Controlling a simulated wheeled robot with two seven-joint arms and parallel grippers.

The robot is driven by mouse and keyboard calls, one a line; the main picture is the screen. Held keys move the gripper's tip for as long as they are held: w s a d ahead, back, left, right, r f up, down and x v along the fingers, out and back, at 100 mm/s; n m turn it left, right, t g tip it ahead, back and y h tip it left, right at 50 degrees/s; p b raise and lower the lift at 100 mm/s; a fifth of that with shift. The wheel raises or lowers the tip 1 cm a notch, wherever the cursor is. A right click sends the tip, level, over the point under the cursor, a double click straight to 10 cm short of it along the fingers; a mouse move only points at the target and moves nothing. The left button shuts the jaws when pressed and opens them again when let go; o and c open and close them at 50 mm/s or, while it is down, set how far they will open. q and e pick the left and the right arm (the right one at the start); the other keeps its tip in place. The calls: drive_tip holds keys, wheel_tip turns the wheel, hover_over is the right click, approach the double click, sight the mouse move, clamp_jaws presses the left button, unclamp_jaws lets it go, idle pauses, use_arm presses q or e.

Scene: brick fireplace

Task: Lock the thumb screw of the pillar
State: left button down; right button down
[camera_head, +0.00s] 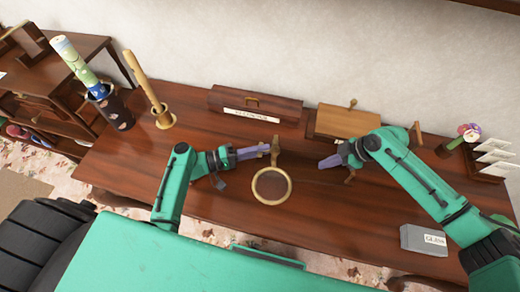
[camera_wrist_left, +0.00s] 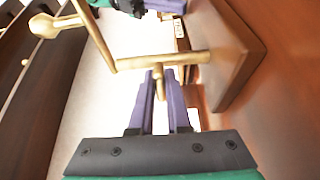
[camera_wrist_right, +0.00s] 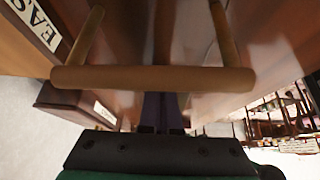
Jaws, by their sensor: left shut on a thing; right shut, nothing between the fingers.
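A small wooden-and-brass pillar (camera_head: 275,146) stands upright at the middle of the table, just behind a round ring with a dark centre (camera_head: 271,201). In the left wrist view the pillar (camera_wrist_left: 190,58) lies across the picture, joined to a wooden board. A short brass thumb screw (camera_wrist_left: 159,85) points from it toward the left fingers. My left gripper (camera_head: 265,149) is shut on the thumb screw, whose end sits between the purple fingers. My right gripper (camera_head: 322,164) is shut and empty, to the right of the pillar and apart from it.
A wooden bar (camera_wrist_right: 150,79) crosses close in front of my right fingers in the right wrist view. A long dark box (camera_head: 254,106) and a lighter box (camera_head: 342,122) stand behind. A grey box (camera_head: 423,240) lies front right. The table's left front is clear.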

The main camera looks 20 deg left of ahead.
drive_tip(key=shift+s+d+f, duration=0.15)
drive_tip(key=shift+s+f, duration=0.05)
drive_tip(key=shift+f, duration=0.15)
use_arm(q)
drive_tip(key=c, duration=0.9)
unclamp_jaws()
drive_tip(key=v, duration=1.2)
drive_tip(key=shift+s+a, duration=0.1)
drive_tip(key=shift+r, duration=0.1)
use_arm(e)
drive_tip(key=shift+r, duration=0.1)
drive_tip(key=r+p, duration=0.5)
drive_tip(key=r, duration=0.1)
drive_tip(key=shift+w+r+p, duration=0.2)
drive_tip(key=shift+r+p, duration=0.05)
drive_tip(key=shift+p, duration=0.15)
use_arm(q)
wheel_tip(320, 180, up, 5)
drive_tip(key=shift+r, duration=0.2)
use_arm(e)
drive_tip(key=shift+f, duration=0.1)
